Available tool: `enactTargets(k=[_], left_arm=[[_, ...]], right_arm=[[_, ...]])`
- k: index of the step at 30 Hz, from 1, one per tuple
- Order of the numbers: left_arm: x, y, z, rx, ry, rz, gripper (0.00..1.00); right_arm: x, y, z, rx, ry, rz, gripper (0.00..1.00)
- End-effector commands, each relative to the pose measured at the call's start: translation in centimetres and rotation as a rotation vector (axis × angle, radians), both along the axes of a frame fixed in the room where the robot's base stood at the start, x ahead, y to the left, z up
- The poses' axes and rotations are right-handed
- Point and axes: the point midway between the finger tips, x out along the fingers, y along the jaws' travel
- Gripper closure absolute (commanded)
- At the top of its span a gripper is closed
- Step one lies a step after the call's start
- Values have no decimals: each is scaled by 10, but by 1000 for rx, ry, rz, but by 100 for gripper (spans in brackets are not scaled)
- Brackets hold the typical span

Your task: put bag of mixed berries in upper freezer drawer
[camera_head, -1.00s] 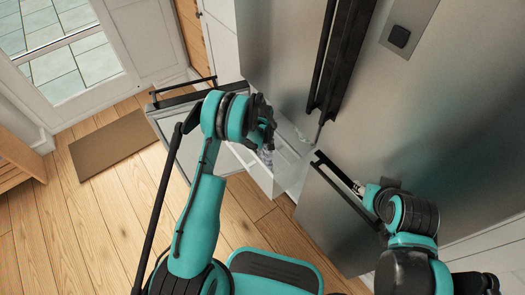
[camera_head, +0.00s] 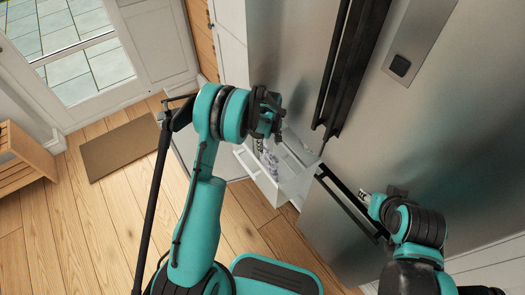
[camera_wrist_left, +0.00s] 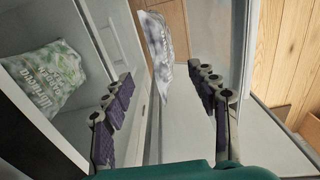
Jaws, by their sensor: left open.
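A white-and-purple bag (camera_wrist_left: 158,50), apparently the mixed berries, stands nearly upright in the wrist view, between the lines of the fingers. Its print is unreadable. In the head view a pale bag (camera_head: 269,160) shows in the pulled-out white drawer (camera_head: 283,188), below my left gripper. My left gripper (camera_head: 272,113) is open above the drawer; its two dark-padded fingers (camera_wrist_left: 160,80) stand apart in the wrist view. I cannot tell whether they touch the bag. My right gripper (camera_head: 364,197) is beside the dark handle on the fridge's lower front; its jaw state is unclear.
A second bag, white and green (camera_wrist_left: 42,82), lies in a compartment at the left of the wrist view. The steel fridge (camera_head: 440,140) fills the right. A long black handle (camera_head: 345,65) runs down its front. A brown mat (camera_head: 118,145) lies on the open wooden floor.

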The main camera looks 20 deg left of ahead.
Motion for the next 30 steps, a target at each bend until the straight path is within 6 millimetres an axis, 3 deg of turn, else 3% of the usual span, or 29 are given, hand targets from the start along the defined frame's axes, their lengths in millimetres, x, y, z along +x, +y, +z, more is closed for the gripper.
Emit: enactTargets(k=[4,8,12,18,24,30], left_arm=[[-7,1,46,2,-45,-63,41],[-25,1,106,10,-114,-164,41],[-54,2,164,28,-193,-280,41],[-107,3,226,70,-304,-444,41],[-168,4,261,132,-409,-602,41],[-224,5,270,208,-503,-748,41]], right_arm=[[0,0,0,0,0,0,60],[0,0,0,0,0,0,60],[0,0,0,0,0,0,60],[0,0,0,0,0,0,60],[0,0,0,0,0,0,60],[0,0,0,0,0,0,60]])
